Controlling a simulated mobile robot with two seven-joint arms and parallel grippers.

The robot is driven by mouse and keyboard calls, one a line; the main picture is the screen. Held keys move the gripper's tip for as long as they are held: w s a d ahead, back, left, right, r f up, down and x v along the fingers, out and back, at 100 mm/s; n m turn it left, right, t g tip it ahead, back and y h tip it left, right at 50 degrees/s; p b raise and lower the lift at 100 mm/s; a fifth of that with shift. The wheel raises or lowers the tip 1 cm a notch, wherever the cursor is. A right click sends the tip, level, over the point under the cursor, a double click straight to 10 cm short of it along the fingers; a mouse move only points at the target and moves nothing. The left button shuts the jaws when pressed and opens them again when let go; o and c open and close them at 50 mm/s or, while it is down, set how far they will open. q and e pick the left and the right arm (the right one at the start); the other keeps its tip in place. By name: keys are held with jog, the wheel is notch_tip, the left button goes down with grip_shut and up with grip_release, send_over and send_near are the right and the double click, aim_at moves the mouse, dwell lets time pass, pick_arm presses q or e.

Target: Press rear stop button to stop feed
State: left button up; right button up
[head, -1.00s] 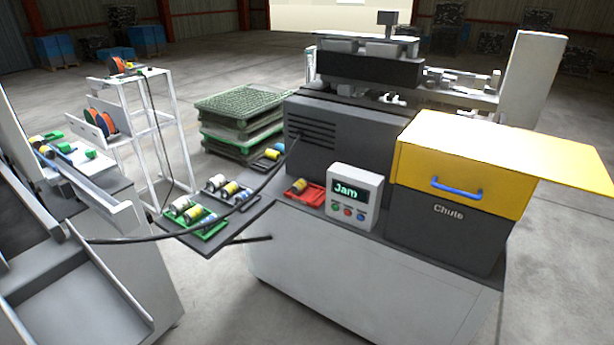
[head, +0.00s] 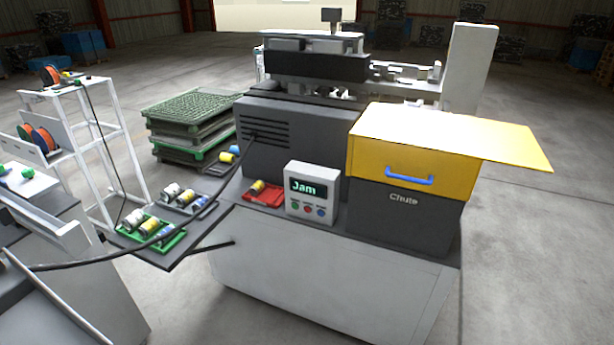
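A white control box (head: 312,193) stands on the dark top of the machine, its screen reading "Jam" in green. Below the screen is a row of small buttons: green at left, a red button (head: 308,208) in the middle, blue at right. I cannot tell from this view which button is the rear stop button, or whether another sits behind the machine. Neither of my grippers is in view.
A yellow-lidded chute box (head: 405,228) with a blue handle stands right of the control box. A red tray (head: 263,197) is to its left, and a green tray (head: 150,236) sits further left. A black cable crosses the left side. Floor at right is clear.

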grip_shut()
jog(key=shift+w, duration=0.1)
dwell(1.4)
